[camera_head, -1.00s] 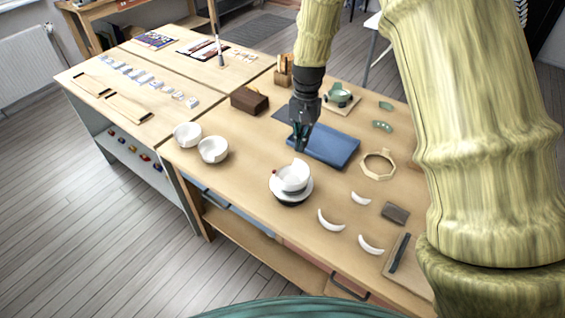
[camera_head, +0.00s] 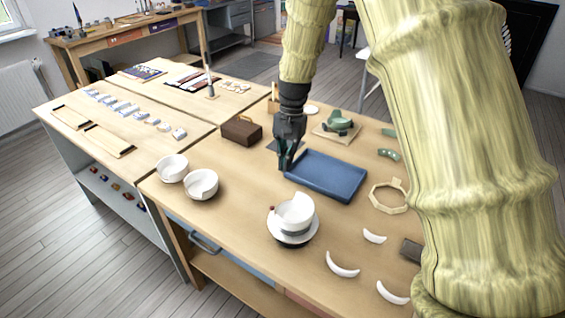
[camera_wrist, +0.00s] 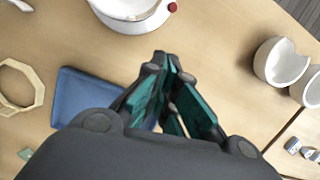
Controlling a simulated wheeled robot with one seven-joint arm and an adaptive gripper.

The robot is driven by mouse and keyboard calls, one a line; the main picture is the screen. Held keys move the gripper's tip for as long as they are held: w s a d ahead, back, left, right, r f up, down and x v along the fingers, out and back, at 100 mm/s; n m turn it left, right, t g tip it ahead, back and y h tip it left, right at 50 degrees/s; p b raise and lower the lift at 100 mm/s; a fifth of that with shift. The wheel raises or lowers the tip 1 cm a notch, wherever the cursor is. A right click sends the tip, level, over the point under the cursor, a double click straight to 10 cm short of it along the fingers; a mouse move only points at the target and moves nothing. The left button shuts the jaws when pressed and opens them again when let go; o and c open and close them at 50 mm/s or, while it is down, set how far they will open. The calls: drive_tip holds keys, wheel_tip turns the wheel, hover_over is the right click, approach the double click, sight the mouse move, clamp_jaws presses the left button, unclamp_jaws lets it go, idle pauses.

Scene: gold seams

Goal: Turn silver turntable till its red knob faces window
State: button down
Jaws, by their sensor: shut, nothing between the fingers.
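The silver turntable (camera_head: 289,236) stands near the front edge of the bench, with a white broken bowl (camera_head: 295,213) on it. Its red knob (camera_head: 272,208) is at its left rim in the head view. In the wrist view the turntable's edge (camera_wrist: 137,25) is at the top, and the red knob (camera_wrist: 172,7) is at its right. My gripper (camera_head: 284,167) is shut and empty, above the bench behind the turntable and by the blue tray's left corner. In the wrist view its green fingers (camera_wrist: 171,95) hang apart from the turntable.
A blue tray (camera_head: 327,176) lies right of my gripper. Two white bowls (camera_head: 201,184) stand left of the turntable. White shards (camera_head: 342,265) and an octagonal wooden ring (camera_head: 388,197) lie to the right. A brown box (camera_head: 241,130) stands behind. A window (camera_head: 12,18) shows at the far upper left.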

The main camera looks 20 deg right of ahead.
drive_tip(key=s+a+f, duration=0.1)
drive_tip(key=f, duration=0.1)
drive_tip(key=s+a+f+p, duration=0.1)
drive_tip(key=f, duration=0.2)
drive_tip(key=s+a+f+p, duration=0.1)
drive_tip(key=f, duration=0.2)
drive_tip(key=shift+s, duration=0.1)
drive_tip(key=shift+s+a, duration=0.25)
drive_tip(key=shift+s+a+f, duration=0.1)
drive_tip(key=shift+a+f, duration=0.05)
drive_tip(key=shift+f, duration=0.1)
drive_tip(key=shift+r+p, duration=0.1)
drive_tip(key=shift+p, duration=0.25)
drive_tip(key=shift+a, duration=0.2)
